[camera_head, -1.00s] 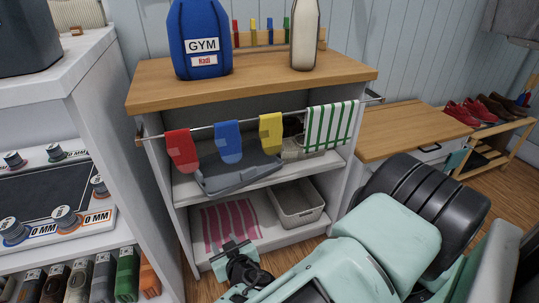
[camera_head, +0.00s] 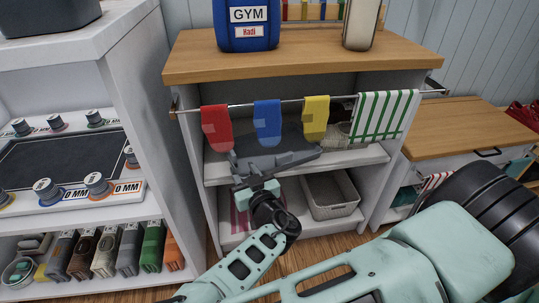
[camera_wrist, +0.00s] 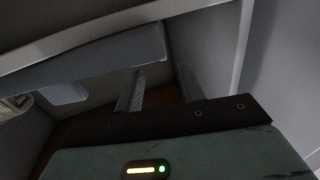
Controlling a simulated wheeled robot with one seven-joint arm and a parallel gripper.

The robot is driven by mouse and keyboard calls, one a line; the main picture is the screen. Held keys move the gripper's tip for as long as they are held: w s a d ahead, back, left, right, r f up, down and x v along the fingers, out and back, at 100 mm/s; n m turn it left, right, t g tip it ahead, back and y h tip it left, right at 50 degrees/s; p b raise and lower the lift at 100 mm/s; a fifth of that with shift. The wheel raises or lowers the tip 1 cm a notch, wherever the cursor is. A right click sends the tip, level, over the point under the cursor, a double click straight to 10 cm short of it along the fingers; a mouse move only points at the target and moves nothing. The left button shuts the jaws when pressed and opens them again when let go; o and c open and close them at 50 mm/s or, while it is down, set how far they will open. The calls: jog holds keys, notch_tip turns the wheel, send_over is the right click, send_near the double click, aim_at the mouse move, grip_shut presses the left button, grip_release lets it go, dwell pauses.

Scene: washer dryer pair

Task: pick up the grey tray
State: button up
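The grey tray (camera_head: 292,139) lies on the upper shelf of the white cabinet, behind the hanging cloths. Its front edge shows near the shelf front, and the cloths and my gripper hide parts of it. My gripper (camera_head: 251,172) is at the front edge of that shelf, just in front of the tray and below the blue cloth. Whether its fingers touch the tray is not clear. In the wrist view a pale grey panel (camera_wrist: 100,68) spans the upper left, close to the gripper; it may be the tray's underside.
A rail carries a red cloth (camera_head: 216,127), a blue cloth (camera_head: 267,125), a yellow cloth (camera_head: 315,118) and a green-striped cloth (camera_head: 384,119) above the shelf opening. A pale basket (camera_head: 331,204) stands on the lower shelf. A white shelf unit (camera_head: 125,75) stands close on the left.

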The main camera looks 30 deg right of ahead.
aim_at(235, 157)
jog(key=shift+w+b, duration=0.9)
jog(key=shift+w, duration=2.15)
grip_shut()
